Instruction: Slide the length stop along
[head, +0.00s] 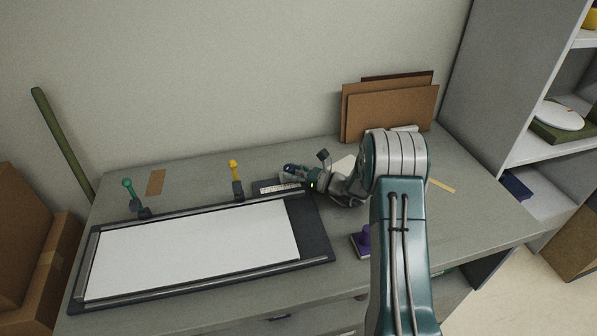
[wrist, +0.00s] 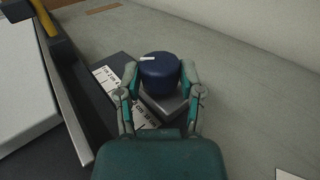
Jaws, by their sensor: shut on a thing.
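The length stop has a dark blue round knob (wrist: 160,72) on a grey block (wrist: 165,107). The block sits beside a white scale (wrist: 140,125) with black marks. My gripper (wrist: 160,76) has one finger on each side of the knob and is shut on it. In the head view, my gripper (head: 297,174) reaches the stop from the right, at the back right end of the cutting board. The scale (head: 277,188) shows just left of it. My fingers hide part of the stop there.
A framed board with a white sheet (head: 195,250) lies at front left. A yellow-topped lever (head: 234,168) and a teal-topped lever (head: 130,188) stand along its back. A purple-handled item (head: 363,240) is right of the board. Brown panels (head: 390,110) lean on the wall.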

